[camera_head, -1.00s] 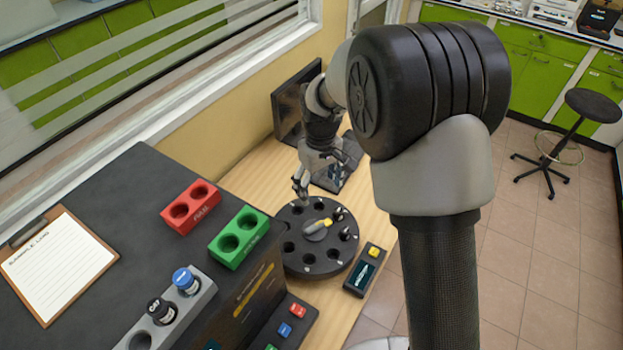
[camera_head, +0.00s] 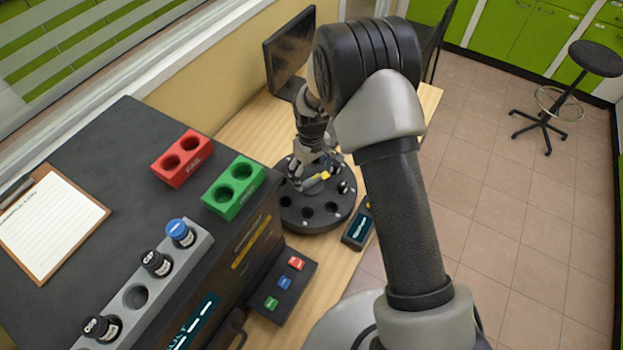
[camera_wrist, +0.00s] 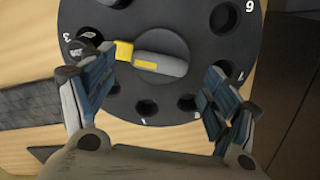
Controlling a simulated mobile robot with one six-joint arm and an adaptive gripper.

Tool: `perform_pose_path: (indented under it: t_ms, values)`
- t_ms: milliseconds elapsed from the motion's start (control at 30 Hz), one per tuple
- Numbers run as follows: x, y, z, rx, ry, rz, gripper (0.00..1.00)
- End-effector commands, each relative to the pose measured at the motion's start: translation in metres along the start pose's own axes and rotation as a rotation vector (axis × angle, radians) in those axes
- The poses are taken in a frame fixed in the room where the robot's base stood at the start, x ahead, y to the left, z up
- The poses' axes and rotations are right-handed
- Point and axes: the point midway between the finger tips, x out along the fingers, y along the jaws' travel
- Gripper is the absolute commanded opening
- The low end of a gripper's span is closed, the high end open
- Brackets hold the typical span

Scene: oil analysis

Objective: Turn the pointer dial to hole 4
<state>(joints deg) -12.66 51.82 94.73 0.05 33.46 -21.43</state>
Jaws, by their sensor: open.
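The round black dial (camera_head: 318,222) has several holes around its rim and stands on the wooden table. Its grey pointer (camera_wrist: 160,66) lies across the middle with a yellow tip (camera_wrist: 123,50) aimed left, toward the side with the printed 3, in the wrist view. Contact is not clear. In the head view my gripper (camera_head: 315,175) is over the dial and partly hides the pointer.
Black-capped vials (camera_head: 342,187) sit in dial holes near the left finger. A small display box (camera_head: 357,230) stands beside the dial. The dark analyser (camera_head: 120,190) carries red (camera_head: 181,158) and green (camera_head: 234,187) holders. A monitor (camera_head: 290,52) stands behind.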

Motion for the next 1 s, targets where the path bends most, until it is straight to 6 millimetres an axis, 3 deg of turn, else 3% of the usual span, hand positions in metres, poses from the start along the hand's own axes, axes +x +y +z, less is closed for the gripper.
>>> perform_pose_path:
  t_ms: [200, 567, 1000]
  values:
    - [0.025, 0.0, 0.0, 0.0, 0.0, 0.0, 0.8]
    - [0.028, 0.0, -0.001, 0.0, 0.001, 0.0, 0.8]
    - [0.028, 0.0, 0.0, 0.0, 0.001, 0.0, 0.51]
